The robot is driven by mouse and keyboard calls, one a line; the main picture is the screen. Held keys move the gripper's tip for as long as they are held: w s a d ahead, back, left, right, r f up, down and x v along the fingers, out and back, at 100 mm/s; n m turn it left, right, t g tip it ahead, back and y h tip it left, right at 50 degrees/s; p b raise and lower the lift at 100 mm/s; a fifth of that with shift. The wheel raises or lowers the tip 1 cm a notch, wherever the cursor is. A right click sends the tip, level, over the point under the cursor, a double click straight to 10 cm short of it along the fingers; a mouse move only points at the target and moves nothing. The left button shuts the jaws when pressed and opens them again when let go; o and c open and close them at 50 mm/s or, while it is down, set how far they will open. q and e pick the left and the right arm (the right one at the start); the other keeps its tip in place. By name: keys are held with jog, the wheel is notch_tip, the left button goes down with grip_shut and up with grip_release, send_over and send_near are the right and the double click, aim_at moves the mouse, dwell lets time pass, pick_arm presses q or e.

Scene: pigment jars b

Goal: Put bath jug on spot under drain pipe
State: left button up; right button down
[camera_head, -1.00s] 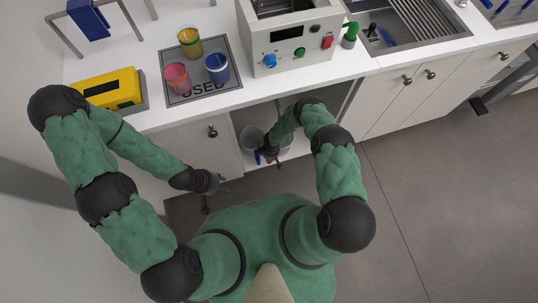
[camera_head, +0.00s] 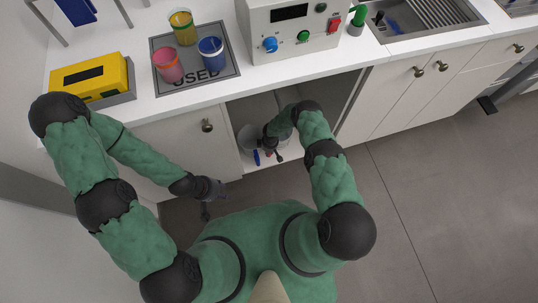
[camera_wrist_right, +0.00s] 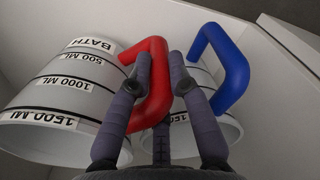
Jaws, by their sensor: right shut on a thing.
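The bath jug (camera_wrist_right: 70,85) is a white measuring jug with black lines, a BATH label and a red handle (camera_wrist_right: 152,80). It fills the left of the right wrist view. My right gripper (camera_wrist_right: 158,75) is shut on the red handle, a finger on each side. In the head view the right gripper (camera_head: 272,146) reaches into the open cupboard, and the jug is mostly hidden behind it. My left gripper (camera_head: 211,196) looks open and empty in front of the closed cupboard door. I cannot make out the drain pipe or the spot clearly.
A second white jug (camera_wrist_right: 205,100) with a blue handle (camera_wrist_right: 228,72) stands close beside the bath jug. The cupboard's side walls are near. On the counter are a USED mat (camera_head: 225,72) with coloured cups, a yellow device (camera_head: 93,79) and a white machine (camera_head: 290,30).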

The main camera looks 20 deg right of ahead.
notch_tip(320, 180, down, 2)
jog(key=shift+f+b, duration=0.1)
jog(key=shift+b, duration=0.25)
pick_arm(q)
jog(key=shift+f, duration=0.6)
pick_arm(e)
jog(key=shift+s, duration=0.1)
jog(key=c, duration=1.2)
grip_release()
jog(key=shift+o, duration=0.2)
